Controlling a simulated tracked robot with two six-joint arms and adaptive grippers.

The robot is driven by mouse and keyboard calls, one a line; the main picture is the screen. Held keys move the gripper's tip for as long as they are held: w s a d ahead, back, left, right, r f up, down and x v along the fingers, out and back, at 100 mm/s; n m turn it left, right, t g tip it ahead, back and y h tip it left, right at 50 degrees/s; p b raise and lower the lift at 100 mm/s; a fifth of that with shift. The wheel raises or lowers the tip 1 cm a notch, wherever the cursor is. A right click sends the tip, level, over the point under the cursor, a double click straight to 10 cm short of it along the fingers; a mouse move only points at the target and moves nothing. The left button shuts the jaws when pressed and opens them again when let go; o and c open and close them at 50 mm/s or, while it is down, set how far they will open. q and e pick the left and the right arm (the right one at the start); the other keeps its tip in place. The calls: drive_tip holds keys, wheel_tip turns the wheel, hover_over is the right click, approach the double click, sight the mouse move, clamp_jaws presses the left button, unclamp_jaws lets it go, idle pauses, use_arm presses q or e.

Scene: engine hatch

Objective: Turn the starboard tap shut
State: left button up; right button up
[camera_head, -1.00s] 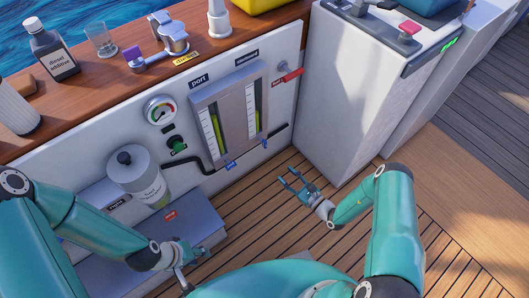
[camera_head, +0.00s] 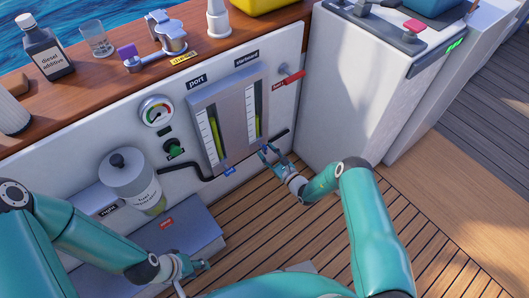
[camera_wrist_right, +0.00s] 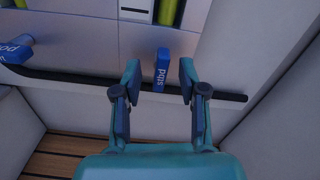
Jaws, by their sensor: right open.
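The blue starboard tap (camera_wrist_right: 162,68), marked "stbd", shows in the right wrist view below the starboard sight tube. Its handle stands upright in that picture, across the line of the black pipe (camera_wrist_right: 85,79). My right gripper (camera_wrist_right: 158,75) is open, with one finger on each side of the handle and gaps showing. In the head view my right gripper (camera_head: 268,153) is at the foot of the starboard gauge and largely hides the tap. The blue port tap (camera_head: 229,171) is to the left. My left gripper (camera_head: 188,272) is low at the left, its fingers unclear.
The gauge panel (camera_head: 229,120) is on the white wall above the taps. A red handle (camera_head: 290,79) sticks out to its upper right. A white console (camera_head: 345,90) stands close on the right. A tank (camera_head: 131,183) and grey box (camera_head: 195,237) are at the left.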

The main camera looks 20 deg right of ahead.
drive_tip(key=shift+x, duration=0.75)
